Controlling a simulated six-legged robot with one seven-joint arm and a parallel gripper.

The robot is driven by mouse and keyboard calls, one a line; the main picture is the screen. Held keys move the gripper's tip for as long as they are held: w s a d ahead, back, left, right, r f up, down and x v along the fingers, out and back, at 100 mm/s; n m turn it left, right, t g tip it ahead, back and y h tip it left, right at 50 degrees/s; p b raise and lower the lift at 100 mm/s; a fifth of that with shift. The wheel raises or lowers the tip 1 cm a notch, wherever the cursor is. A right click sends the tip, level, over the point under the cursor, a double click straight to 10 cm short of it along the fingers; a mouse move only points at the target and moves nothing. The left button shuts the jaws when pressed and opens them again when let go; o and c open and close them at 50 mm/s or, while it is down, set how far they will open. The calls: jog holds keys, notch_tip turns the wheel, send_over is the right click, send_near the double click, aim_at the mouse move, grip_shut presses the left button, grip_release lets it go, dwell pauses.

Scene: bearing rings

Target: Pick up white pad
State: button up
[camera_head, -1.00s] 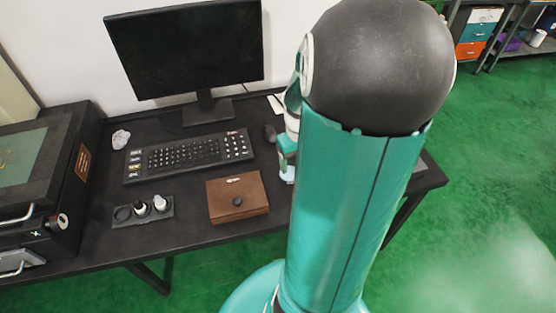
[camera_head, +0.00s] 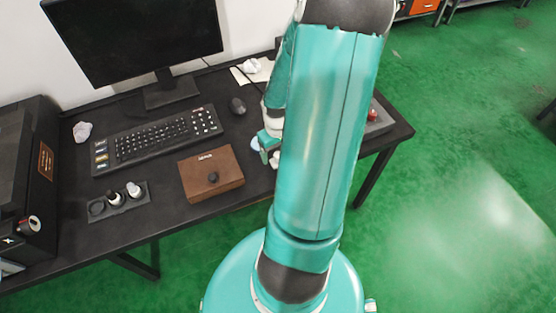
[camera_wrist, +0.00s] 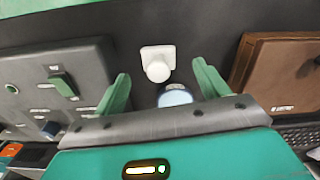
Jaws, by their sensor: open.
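A small white pad-like piece (camera_wrist: 158,53) with a squarish base and a rounded knob lies on the black desk near its front edge. In the head view a bit of white (camera_head: 275,159) shows beside my arm, probably the same piece. My gripper (camera_wrist: 163,80) is open, with its two green fingers apart. In the wrist view the white piece appears just beyond the gap between the fingertips, and nothing is held. A pale blue round thing (camera_wrist: 175,96) shows between the fingers, partly hidden by my gripper. In the head view my gripper (camera_head: 268,146) is mostly hidden by my arm.
A brown box (camera_head: 211,173) stands left of my gripper, and a grey panel with switches (camera_wrist: 55,85) on the other side. A keyboard (camera_head: 158,139), mouse (camera_head: 237,106), monitor (camera_head: 135,45) and dark holder with small bottles (camera_head: 118,201) are on the desk (camera_head: 75,225).

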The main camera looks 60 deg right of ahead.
aim_at(278, 154)
jog(key=shift+d+f, duration=0.1)
jog(key=shift+f, duration=1.9)
jog(key=c, duration=1.1)
